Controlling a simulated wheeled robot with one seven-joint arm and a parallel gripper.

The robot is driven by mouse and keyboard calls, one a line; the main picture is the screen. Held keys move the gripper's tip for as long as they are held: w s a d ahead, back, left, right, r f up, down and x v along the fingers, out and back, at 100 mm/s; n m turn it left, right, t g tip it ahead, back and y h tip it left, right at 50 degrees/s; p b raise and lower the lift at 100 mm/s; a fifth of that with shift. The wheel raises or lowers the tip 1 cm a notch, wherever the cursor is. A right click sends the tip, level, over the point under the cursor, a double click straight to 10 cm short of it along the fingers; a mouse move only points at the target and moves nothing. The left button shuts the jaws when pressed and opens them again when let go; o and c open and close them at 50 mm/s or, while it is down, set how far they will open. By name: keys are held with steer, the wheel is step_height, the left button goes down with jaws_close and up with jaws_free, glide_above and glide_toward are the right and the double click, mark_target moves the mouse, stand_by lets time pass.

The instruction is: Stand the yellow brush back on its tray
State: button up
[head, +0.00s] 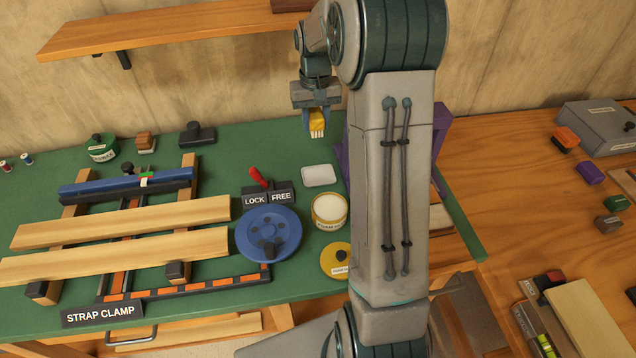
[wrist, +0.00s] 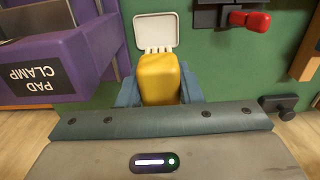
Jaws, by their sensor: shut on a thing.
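The yellow brush (head: 317,122) is between the fingers of my gripper (head: 315,112), bristles pointing down, toward the back of the green bench. In the wrist view the brush's yellow body (wrist: 158,78) is between the jaws, with its pale bristles just beyond. The white tray (head: 319,175) is a small rounded plate lying on the bench, nearer the head camera than the brush. In the wrist view the tray (wrist: 156,29) shows past the bristles, which overlap its edge in the picture. I cannot tell exactly how high the brush is held.
The red lever (head: 258,177) with LOCK and FREE labels and the blue handwheel (head: 269,233) are left of the tray. A yellow-rimmed round tub (head: 329,209) is just in front of it. The purple pad clamp (wrist: 62,62) stands close beside the gripper.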

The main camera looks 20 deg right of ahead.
mark_target(319, 176)
steer(key=shift+d+r, duration=0.3)
steer(key=shift+d, duration=0.05)
step_height(319, 176, down, 17)
steer(key=shift+f+p, duration=0.2)
steer(key=shift+p, duration=0.9)
steer(key=shift+f, duration=0.25)
steer(key=o, duration=0.9)
steer(key=shift+r, duration=0.1)
steer(key=shift+o, duration=0.2)
